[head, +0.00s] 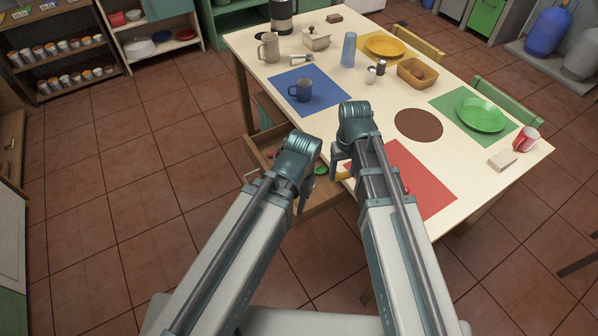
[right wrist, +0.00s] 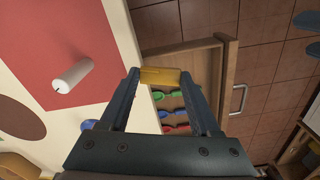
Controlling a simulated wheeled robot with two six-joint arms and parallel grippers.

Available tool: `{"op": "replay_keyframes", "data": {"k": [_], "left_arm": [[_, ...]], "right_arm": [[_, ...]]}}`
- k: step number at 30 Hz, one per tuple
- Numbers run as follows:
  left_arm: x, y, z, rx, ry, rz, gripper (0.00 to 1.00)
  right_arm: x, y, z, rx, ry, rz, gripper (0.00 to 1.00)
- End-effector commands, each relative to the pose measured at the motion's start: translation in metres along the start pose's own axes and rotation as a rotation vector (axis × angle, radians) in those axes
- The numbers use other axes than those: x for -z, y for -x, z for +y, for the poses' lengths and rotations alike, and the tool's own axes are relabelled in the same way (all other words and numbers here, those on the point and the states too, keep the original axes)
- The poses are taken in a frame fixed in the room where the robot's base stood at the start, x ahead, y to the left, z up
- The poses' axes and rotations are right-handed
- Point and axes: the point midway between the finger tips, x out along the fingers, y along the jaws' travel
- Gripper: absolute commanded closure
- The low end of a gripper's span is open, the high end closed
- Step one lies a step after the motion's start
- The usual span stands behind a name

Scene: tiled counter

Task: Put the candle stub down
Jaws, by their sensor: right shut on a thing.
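My right gripper (right wrist: 160,78) is shut on a small yellow block-like piece, which I take as the candle stub (right wrist: 160,76). In the right wrist view it sits across the fingertips, over the counter edge and the open drawer (right wrist: 205,55). In the head view my right gripper (head: 338,160) is at the table's near edge, with a bit of the yellow stub (head: 343,176) below it. My left gripper (head: 303,195) hangs beside the drawer; its jaws are not clear.
A white cylinder (right wrist: 72,77) is on the red mat (head: 422,185). A blue mug (head: 304,90) stands on the blue mat (head: 330,98). A brown disc (head: 418,125) and green plate (head: 482,114) lie to the right.

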Motion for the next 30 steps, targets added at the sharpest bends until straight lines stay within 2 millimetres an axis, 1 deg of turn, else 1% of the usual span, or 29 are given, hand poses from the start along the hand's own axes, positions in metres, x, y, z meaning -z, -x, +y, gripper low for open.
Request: {"op": "replay_keyframes", "data": {"k": [1, 12, 15, 19, 26, 30], "left_arm": [[0.001, -0.01, 0.001, 0.0, 0.0, 0.0, 0.6], [0.003, -0.054, 0.005, 0.0, 0.0, 0.0, 0.6], [0.004, -0.063, 0.006, 0.0, 0.0, 0.0, 0.6], [0.004, -0.068, 0.006, 0.0, 0.0, 0.0, 0.6], [0.004, -0.069, 0.007, 0.0, 0.0, 0.0, 0.6], [0.005, -0.081, 0.008, 0.0, -0.001, 0.0, 0.6]], "right_arm": [[0.006, -0.011, -0.004, 0.0, 0.005, 0.004, 0.89], [0.039, -0.054, -0.038, 0.001, 0.021, 0.039, 0.89], [0.047, -0.064, -0.047, 0.002, 0.025, 0.05, 0.89], [0.053, -0.068, -0.054, 0.002, 0.027, 0.058, 0.89], [0.053, -0.07, -0.055, 0.002, 0.026, 0.06, 0.89], [0.053, -0.082, -0.055, 0.002, 0.026, 0.06, 0.89]]}}
